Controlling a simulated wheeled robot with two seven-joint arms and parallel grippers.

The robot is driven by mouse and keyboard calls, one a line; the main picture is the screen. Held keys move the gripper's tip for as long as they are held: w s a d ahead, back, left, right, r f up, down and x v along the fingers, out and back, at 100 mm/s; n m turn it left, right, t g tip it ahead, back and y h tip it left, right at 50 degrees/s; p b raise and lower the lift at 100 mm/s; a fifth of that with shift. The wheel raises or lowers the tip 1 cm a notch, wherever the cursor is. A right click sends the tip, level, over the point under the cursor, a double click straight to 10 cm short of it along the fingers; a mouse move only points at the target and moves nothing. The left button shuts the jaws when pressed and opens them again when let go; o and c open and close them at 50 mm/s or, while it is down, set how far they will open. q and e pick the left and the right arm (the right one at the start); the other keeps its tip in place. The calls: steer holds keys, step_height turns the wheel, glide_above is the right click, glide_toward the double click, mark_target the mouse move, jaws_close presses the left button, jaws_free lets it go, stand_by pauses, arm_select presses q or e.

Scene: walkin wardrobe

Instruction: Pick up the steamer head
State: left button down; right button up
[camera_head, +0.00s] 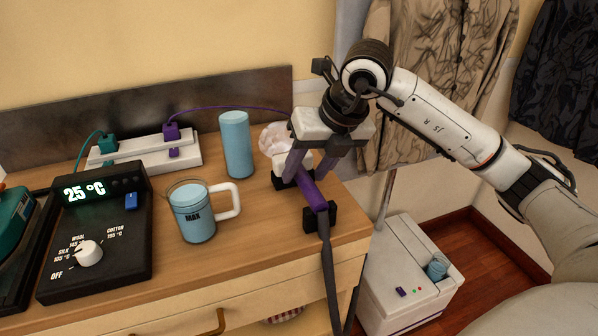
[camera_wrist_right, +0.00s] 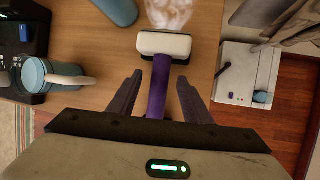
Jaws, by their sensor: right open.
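The steamer head (camera_head: 313,192) has a purple handle and a white front end. It is at the right end of the wooden counter, with a dark hose hanging from its handle over the front edge. In the right wrist view the steamer head (camera_wrist_right: 164,45) points away from me, with a pale puff of steam beyond it. My right gripper (camera_head: 306,184) is open above it. In the wrist view the two fingers of the right gripper (camera_wrist_right: 159,80) are on either side of the purple handle, with gaps visible. My left gripper is not in view.
A measuring jug (camera_head: 193,215) and a blue cylinder (camera_head: 236,145) stand left of the steamer head. A power strip (camera_head: 150,152) and a black control unit (camera_head: 95,235) are farther left. A white steamer base (camera_head: 405,270) stands on the floor at right, near hanging clothes (camera_head: 425,70).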

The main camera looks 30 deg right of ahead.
steer(key=shift+w+f, duration=0.2)
steer(key=shift+f, duration=0.2)
steer(key=c, duration=1.1)
steer(key=shift+r, duration=0.1)
